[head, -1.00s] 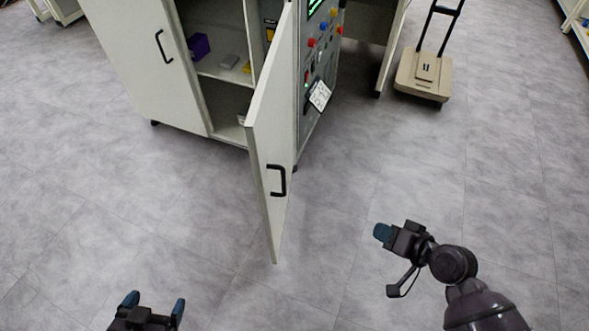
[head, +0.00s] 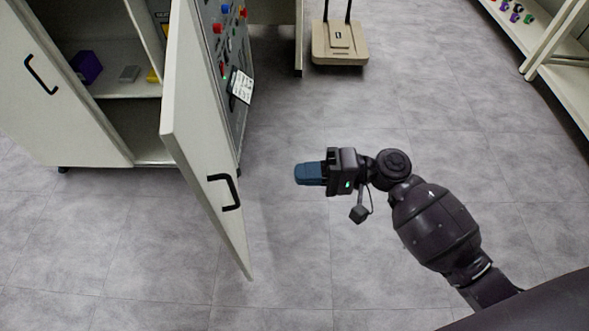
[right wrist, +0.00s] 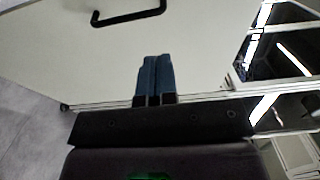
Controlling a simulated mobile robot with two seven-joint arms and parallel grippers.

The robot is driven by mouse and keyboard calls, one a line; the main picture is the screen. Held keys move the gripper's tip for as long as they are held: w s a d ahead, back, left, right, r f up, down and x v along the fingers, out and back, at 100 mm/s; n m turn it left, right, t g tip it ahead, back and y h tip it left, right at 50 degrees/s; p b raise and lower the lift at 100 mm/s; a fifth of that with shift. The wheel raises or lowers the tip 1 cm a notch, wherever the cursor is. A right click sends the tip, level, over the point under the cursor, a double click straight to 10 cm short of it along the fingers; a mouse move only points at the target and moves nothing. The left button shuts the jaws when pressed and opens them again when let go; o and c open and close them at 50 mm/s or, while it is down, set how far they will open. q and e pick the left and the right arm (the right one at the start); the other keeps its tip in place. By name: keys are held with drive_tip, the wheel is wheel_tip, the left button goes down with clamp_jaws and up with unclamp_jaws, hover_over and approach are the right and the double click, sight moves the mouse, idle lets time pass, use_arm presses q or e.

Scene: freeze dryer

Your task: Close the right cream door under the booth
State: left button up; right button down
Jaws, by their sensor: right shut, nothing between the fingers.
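The right cream door (head: 205,150) stands wide open in the head view, swung out toward me from the cabinet, with a black handle (head: 228,192) on its face. My right gripper (head: 298,174) is shut and empty, to the right of the door and apart from it, pointing left toward the handle side. In the right wrist view the shut blue fingertips (right wrist: 155,75) appear in front of the door panel (right wrist: 200,35), with the handle (right wrist: 128,14) at the top. My left gripper is out of view.
The left cream door (head: 60,90) is shut or nearly so. Inside the cabinet, a purple box (head: 86,67) sits on a shelf. A beige cart (head: 340,45) and shelving (head: 565,70) are farther back. The floor is clear around my right gripper.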

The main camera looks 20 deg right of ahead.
drive_tip(key=x, duration=1.2)
drive_tip(key=shift+b, duration=0.45)
